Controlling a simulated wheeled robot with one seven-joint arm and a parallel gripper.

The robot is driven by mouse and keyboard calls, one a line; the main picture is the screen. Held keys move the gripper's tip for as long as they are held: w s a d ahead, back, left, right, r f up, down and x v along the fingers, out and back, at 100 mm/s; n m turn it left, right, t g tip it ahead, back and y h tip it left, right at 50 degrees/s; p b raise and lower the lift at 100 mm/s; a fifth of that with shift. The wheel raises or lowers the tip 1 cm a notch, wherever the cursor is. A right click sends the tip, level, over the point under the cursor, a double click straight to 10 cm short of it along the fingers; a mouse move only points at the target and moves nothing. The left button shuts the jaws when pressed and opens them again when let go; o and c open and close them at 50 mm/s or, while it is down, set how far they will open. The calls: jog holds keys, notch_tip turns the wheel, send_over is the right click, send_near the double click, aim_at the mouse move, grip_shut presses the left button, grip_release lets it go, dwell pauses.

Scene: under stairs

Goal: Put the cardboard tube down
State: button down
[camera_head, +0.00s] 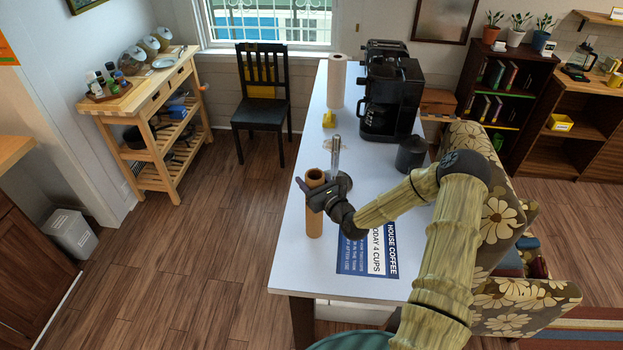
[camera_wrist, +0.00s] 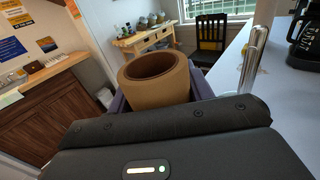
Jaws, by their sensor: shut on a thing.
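The cardboard tube (camera_head: 314,216) is brown, hollow and upright in the head view, near the left edge of the white table (camera_head: 300,262). My gripper (camera_head: 313,190) is shut around its upper part. In the wrist view the tube's open top (camera_wrist: 154,72) stands up between my gripper's fingers (camera_wrist: 155,98). Its lower end is out of sight in the wrist view. In the head view I cannot tell whether that end touches the table top.
A blue and white coffee sign (camera_head: 368,249) lies on the table right of the tube. A metal cylinder (camera_head: 336,152) stands just behind my gripper. A yellow object (camera_head: 328,120), paper roll (camera_head: 337,82) and black coffee machines (camera_head: 390,95) are farther back. The front left of the table is clear.

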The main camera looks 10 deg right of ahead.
jog(key=shift+f, duration=0.15)
jog(key=c, duration=0.6)
grip_release()
jog(key=b+v, duration=0.5)
jog(key=v, duration=0.7)
jog(key=shift+b, duration=0.35)
jog(key=shift+s, duration=0.1)
